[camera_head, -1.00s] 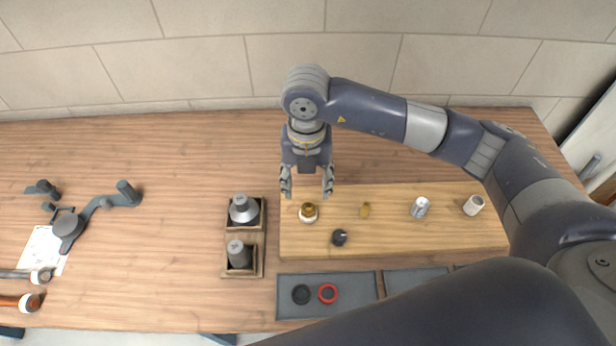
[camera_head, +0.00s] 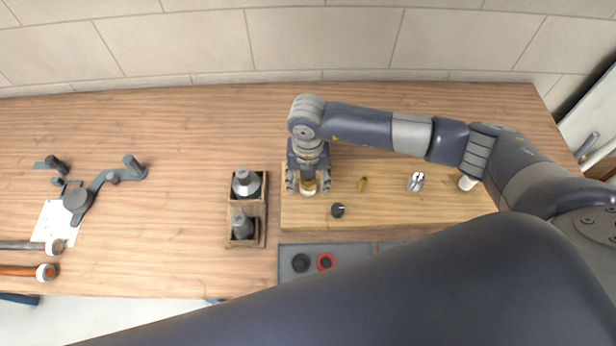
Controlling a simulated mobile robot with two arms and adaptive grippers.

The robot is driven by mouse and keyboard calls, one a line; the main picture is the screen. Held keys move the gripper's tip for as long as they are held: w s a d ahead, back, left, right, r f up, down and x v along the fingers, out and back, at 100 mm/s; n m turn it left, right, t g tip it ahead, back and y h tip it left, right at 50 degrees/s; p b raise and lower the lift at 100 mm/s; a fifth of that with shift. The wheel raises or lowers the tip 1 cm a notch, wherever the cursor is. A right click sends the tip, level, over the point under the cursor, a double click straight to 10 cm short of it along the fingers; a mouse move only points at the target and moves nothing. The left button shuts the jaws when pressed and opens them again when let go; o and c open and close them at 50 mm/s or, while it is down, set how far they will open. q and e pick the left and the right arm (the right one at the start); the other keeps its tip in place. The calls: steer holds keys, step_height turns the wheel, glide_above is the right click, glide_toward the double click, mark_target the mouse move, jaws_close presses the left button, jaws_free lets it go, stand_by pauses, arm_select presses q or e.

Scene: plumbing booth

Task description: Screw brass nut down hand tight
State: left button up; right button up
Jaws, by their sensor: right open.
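The brass nut (camera_head: 309,186) sits on a white-based fitting on the light wooden board (camera_head: 400,214), at its left end. My right gripper (camera_head: 308,188) points straight down over it with its fingers open, one on each side of the nut. I cannot tell whether the fingers touch it. The gripper body hides the top of the nut. My left gripper is not in view.
On the board are a dark knob (camera_head: 337,210), a small brass piece (camera_head: 363,184), a silver fitting (camera_head: 415,181) and a white cylinder (camera_head: 467,183). A wooden holder (camera_head: 261,229) with two metal parts stands left. A grey tray (camera_head: 345,252) holds black and red rings.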

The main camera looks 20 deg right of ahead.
steer(key=c, duration=1.2)
steer(key=shift+o, duration=0.2)
steer(key=m, duration=0.3)
steer(key=shift+a+p, duration=0.2)
steer(key=shift+p, duration=0.15)
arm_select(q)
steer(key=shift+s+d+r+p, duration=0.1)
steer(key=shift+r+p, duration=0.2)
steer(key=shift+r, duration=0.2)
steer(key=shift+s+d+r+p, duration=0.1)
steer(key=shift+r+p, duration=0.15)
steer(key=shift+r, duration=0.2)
arm_select(e)
steer(key=shift+w+a+m, duration=0.1)
steer(key=shift+w+m, duration=0.05)
steer(key=shift+m, duration=1.15)
steer(key=shift+w+m, duration=0.1)
steer(key=shift+m, duration=1.2)
steer(key=o, duration=1.2)
steer(key=shift+c, duration=0.2)
steer(key=o, duration=0.8)
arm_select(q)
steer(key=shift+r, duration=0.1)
